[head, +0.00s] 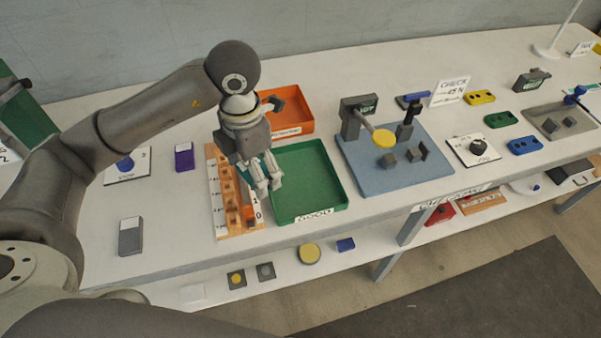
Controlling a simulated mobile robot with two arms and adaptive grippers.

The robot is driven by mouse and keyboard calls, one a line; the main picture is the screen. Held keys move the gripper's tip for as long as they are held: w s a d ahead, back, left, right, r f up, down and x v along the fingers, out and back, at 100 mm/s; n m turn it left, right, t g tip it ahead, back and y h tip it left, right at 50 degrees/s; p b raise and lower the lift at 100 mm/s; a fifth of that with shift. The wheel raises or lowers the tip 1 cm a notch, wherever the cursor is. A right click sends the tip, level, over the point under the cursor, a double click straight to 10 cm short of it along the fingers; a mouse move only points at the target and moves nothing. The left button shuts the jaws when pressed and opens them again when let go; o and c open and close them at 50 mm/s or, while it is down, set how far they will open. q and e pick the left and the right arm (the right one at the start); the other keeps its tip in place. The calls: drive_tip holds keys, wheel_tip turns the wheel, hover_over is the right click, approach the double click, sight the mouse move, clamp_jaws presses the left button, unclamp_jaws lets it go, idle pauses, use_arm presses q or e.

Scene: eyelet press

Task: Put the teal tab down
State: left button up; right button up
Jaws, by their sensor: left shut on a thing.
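My left gripper (264,187) points down over the left side of the green tray (312,178), beside the wooden rack (228,205). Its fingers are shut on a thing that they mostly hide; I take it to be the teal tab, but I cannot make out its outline. I cannot tell whether the tab touches the tray. The green tray has a label reading GOOD on its front and its visible floor is bare. My right gripper is not in view.
An orange tray (290,112) stands behind the green one. A blue mat (390,178) with a press and a yellow disc (384,138) lies to the right. A purple block (184,157) and a grey block (131,236) stand to the left. A lower shelf runs below the table's front edge.

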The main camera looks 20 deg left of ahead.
use_arm(q)
drive_tip(key=w+d+f+p, duration=0.2)
drive_tip(key=w+d, duration=0.1)
drive_tip(key=w, duration=0.2)
drive_tip(key=p, duration=0.1)
hover_over(299, 182)
drive_tip(key=s, duration=0.1)
drive_tip(key=f, duration=0.5)
drive_tip(key=shift+a+f, duration=0.15)
drive_tip(key=shift+a, duration=0.05)
drive_tip(key=shift+w+d+f, duration=0.3)
drive_tip(key=shift+w+f, duration=0.1)
drive_tip(key=shift+f, duration=0.35)
wheel_tip(299, 182, down, 2)
drive_tip(key=shift+f+p, duration=0.1)
drive_tip(key=shift+p, duration=0.8)
drive_tip(key=shift+f, duration=0.45)
